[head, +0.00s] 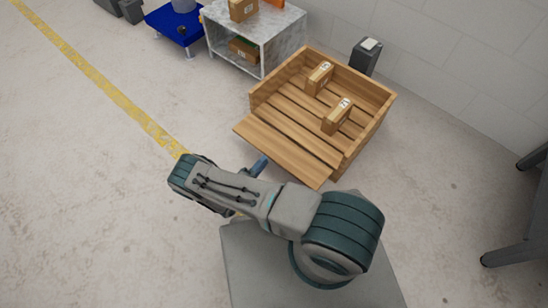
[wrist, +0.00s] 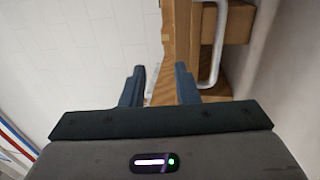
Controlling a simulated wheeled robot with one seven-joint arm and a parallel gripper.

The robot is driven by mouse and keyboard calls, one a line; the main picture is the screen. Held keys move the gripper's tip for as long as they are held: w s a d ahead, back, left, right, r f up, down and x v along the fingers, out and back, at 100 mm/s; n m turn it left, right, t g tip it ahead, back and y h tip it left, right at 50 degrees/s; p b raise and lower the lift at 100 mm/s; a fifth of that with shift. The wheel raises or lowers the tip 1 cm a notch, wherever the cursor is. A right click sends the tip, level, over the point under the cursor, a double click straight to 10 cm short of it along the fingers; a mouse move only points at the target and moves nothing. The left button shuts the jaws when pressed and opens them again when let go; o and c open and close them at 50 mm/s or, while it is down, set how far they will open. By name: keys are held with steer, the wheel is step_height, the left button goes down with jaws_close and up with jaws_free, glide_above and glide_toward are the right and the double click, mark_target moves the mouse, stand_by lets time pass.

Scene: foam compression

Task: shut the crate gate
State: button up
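The wooden crate (head: 378,118) stands on the floor, open at the top. Its gate (head: 287,148) is a slatted panel at the near left side, folded down and outward. My gripper is mostly hidden behind my arm in the head view; a blue finger (head: 259,165) shows just short of the gate's outer edge. In the wrist view my gripper (wrist: 160,86) has its two blue fingers apart with nothing between them. Wooden boards (wrist: 178,40) show beyond the fingertips; I cannot tell whether a finger touches them. A pale bent bar (wrist: 214,45) crosses the wood at the right.
Two small cartons (head: 319,77) (head: 337,116) stand inside the crate. A grey shelf unit (head: 262,42) stands behind it at the left, and a dark bin (head: 366,55) behind it. Open floor (head: 75,150) lies to the left, with a yellow line (head: 110,92).

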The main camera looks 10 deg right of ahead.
mark_target(280, 153)
steer(key=f+b, duration=0.2)
steer(key=f, duration=0.2)
steer(key=f+b, duration=0.2)
steer(key=f, duration=0.2)
steer(key=shift+d+f, duration=0.2)
steer(key=shift+f, duration=0.05)
steer(key=x, duration=0.2)
steer(key=b+x, duration=0.1)
steer(key=x, duration=0.3)
steer(key=shift+r, duration=0.4)
steer(key=shift+w+d+r, duration=0.2)
steer(key=shift+w+d, duration=0.25)
steer(key=shift+d, duration=0.1)
jaws_close()
